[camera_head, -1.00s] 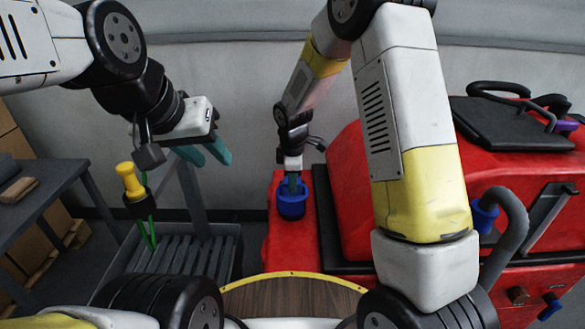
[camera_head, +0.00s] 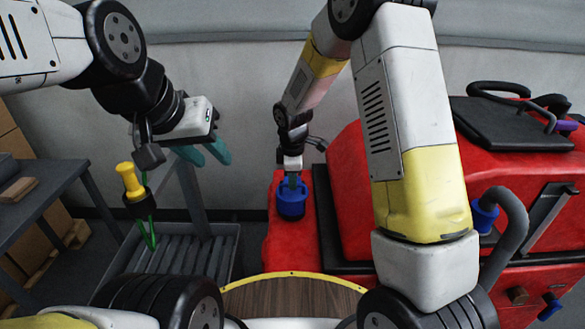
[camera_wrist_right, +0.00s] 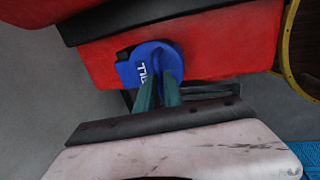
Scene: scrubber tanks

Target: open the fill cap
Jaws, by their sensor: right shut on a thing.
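The blue fill cap (camera_head: 291,204) sits on the red scrubber tank (camera_head: 281,237), near its left side in the head view. In the right wrist view the cap (camera_wrist_right: 150,60) is a round blue disc with white lettering and a raised grip. My right gripper (camera_head: 292,183) reaches down onto the cap from above. Its two teal fingers (camera_wrist_right: 158,90) are close together, shut on the cap's raised grip and hiding part of the lettering. My left gripper (camera_head: 214,160) is held up to the left, its teal fingers apart and empty.
A grey ribbed cart (camera_head: 175,262) stands left of the tank. A yellow-topped, green-legged object (camera_head: 131,180) is above it. A dark table (camera_head: 40,200) is at far left. A black lid (camera_head: 515,125) and a grey hose (camera_head: 508,230) are on the right.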

